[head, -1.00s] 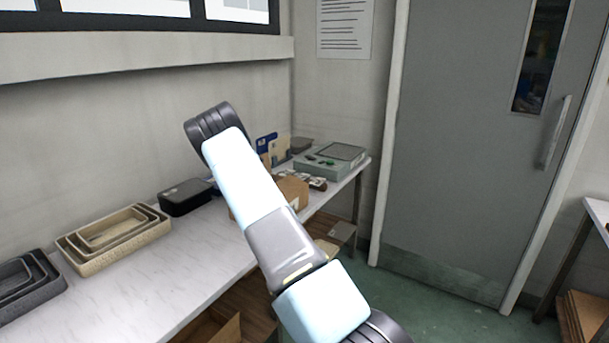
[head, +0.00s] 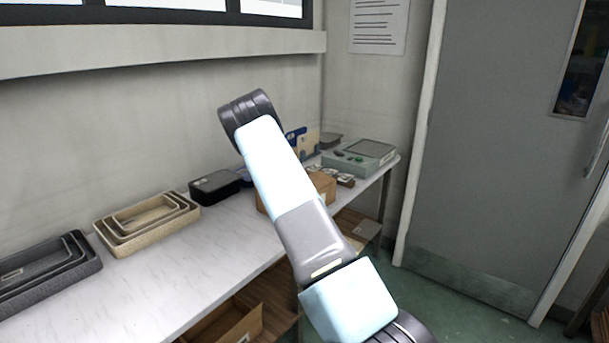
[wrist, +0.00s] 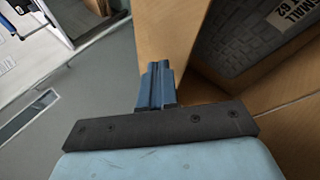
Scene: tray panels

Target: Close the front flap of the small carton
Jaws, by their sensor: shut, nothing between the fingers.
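A brown carton (head: 322,186) stands on the white tabletop in the head view, mostly hidden behind my arm. Its flap cannot be made out there. My gripper (wrist: 157,72) shows in the wrist view with its blue fingers together and empty. The fingertips overlap a tan cardboard panel (wrist: 168,28); I cannot tell if they touch it or whether it is the flap. My gripper is hidden in the head view.
Beige nested trays (head: 150,225), dark grey trays (head: 45,275) and a black box (head: 215,186) line the table. A grey-green device (head: 360,158) sits at the far end. Another open carton (head: 235,325) is below the tabletop. The front tabletop is clear.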

